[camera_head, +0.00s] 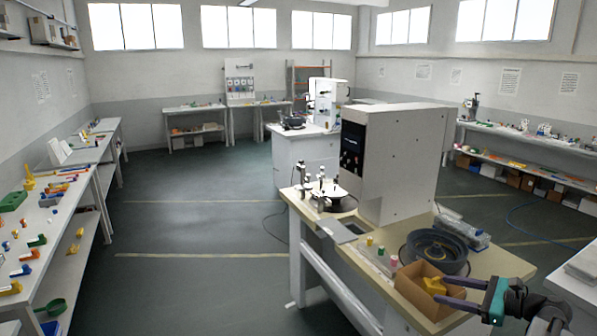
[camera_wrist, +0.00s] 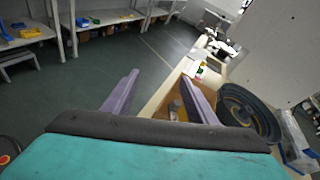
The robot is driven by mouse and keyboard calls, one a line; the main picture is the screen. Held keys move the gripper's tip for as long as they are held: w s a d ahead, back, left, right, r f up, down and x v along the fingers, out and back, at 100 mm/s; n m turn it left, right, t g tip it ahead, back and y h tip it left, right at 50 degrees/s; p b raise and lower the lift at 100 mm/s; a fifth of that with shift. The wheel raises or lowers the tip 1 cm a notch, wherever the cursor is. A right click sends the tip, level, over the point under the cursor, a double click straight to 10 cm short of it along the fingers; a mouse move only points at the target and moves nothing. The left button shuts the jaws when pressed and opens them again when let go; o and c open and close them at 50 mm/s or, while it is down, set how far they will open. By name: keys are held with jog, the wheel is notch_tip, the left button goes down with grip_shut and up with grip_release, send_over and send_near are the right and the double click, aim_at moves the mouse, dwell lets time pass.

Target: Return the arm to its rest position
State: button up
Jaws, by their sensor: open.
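My gripper (camera_head: 452,292) is at the lower right in the head view, with its two purple fingers spread apart. It is over the near corner of the workbench, by a cardboard box (camera_head: 408,287). A yellow piece (camera_head: 433,285) shows at the box, near the fingertips; I cannot tell whether they touch it. In the wrist view my gripper (camera_wrist: 158,88) has a wide gap between its fingers, with floor and the bench edge behind it. The box (camera_wrist: 172,84) shows partly behind the right finger. Nothing is held between the fingers.
A dark round bowl feeder (camera_head: 436,250) stands behind the box, and a tall grey machine cabinet (camera_head: 395,160) rises from the bench (camera_head: 487,262). A long table with coloured parts (camera_head: 62,205) runs along the left. The floor (camera_head: 190,225) between is clear.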

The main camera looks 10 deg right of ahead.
jog(key=w+a+f+n+g, duration=0.3)
jog(key=a+f+n+g, duration=0.15)
jog(key=a+f, duration=0.45)
jog(key=w+a+f+n+g, duration=0.3)
jog(key=a+f+n, duration=0.3)
jog(key=a, duration=0.5)
jog(key=s+a+f+n+g+h, duration=0.2)
jog(key=s+a+f+n+h, duration=0.15)
jog(key=a+f+n, duration=0.55)
jog(key=s+a+f+n+g+h, duration=0.35)
jog(key=a+f+n, duration=0.35)
jog(key=a, duration=0.4)
jog(key=s+f+g+h+b, duration=0.1)
jog(key=s+f+g+b, duration=0.3)
jog(key=s+f, duration=2.1)
notch_tip(320, 180, down, 3)
jog(key=b, duration=0.6)
jog(key=shift+s+f+g, duration=0.15)
jog(key=shift+g, duration=0.25)
